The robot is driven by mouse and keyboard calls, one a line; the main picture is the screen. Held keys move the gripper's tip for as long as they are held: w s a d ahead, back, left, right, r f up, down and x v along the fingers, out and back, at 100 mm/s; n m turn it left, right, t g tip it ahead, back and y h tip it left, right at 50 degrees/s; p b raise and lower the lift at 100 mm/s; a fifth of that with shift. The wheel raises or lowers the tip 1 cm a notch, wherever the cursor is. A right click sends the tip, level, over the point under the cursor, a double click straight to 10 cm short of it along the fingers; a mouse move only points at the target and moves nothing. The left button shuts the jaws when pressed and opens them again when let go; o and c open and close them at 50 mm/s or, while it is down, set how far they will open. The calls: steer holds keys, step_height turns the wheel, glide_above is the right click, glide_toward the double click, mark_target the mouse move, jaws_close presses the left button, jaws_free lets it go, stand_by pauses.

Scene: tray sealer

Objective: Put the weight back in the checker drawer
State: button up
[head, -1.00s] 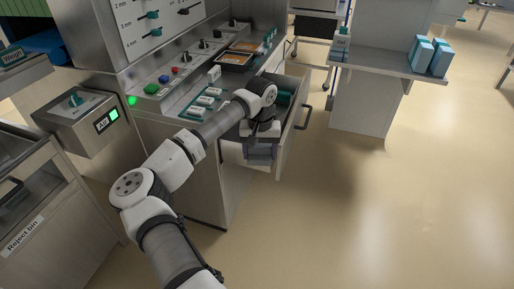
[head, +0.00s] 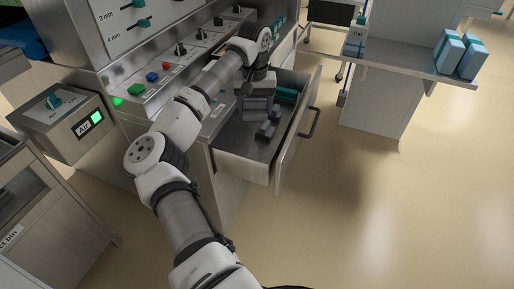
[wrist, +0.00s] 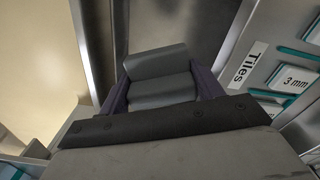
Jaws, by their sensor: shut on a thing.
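The checker drawer (head: 233,157) is pulled open below the worktop in the head view, its front panel and dark handle to the right. My gripper (head: 256,108) points down over the open drawer. In the wrist view my gripper (wrist: 160,78) is shut on the grey weight (wrist: 157,64), a blocky piece between the two dark fingers. Grey blocks (head: 266,131) show in the drawer just below and right of the gripper. I cannot tell how far the held weight is above the drawer floor.
Teal items (head: 287,93) lie at the drawer's back right. The sealer's control panel (head: 165,75) stands left of my arm. A shelf with blue cartons (head: 470,60) is at the right, beyond open floor.

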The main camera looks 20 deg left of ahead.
mark_target(255, 156)
step_height(255, 156, down, 18)
steer(key=shift+s+r, duration=0.1)
stand_by(0.4)
steer(key=o, duration=1.4)
steer(key=shift+c, duration=0.2)
step_height(255, 156, up, 12)
